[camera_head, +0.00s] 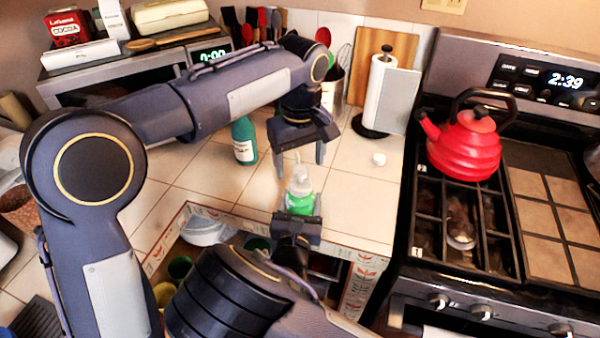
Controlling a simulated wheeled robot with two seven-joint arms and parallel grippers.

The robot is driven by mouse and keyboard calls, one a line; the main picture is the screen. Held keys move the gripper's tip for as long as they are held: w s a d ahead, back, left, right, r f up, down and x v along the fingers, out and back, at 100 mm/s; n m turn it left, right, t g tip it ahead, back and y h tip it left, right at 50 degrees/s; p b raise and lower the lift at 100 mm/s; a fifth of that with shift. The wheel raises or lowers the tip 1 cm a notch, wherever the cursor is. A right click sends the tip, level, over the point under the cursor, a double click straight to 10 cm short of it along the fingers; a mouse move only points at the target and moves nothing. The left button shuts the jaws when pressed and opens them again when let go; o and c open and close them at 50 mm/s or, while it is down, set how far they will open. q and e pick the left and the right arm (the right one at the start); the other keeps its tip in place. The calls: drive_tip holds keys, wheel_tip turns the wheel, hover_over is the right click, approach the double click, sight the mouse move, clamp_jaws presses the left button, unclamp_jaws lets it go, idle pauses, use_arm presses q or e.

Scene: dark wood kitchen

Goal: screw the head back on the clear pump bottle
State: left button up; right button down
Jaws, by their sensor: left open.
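The clear pump bottle (299,203) with green liquid stands upright on the white tiled counter, near its front edge. Its pale upper part narrows upward below my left gripper. My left gripper (300,162) points down over the bottle with its two fingers open and apart, one to each side of the bottle's top. A thin pale tip shows between the fingers; I cannot tell whether it is the pump head. My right gripper (297,218) is low at the near side of the bottle; its fingers are mostly hidden, so whether it grips the bottle is unclear.
A small white round piece (378,159) lies on the counter to the right. Behind are a paper towel holder (385,95), a utensil pot (331,88) and a teal bottle (244,140). A stove with a red kettle (464,145) is at right. An open drawer (180,268) is below.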

sight(300, 169)
use_arm(q)
drive_tip(key=shift+f, duration=2.55)
drive_tip(key=shift+c, duration=0.4)
drive_tip(key=c, duration=1.1)
drive_tip(key=m, duration=0.3)
drive_tip(key=shift+m, duration=0.3)
drive_tip(key=m, duration=1)
drive_tip(key=shift+m, duration=0.4)
drive_tip(key=m, duration=0.4)
drive_tip(key=o, duration=1.2)
drive_tip(key=shift+c, duration=0.2)
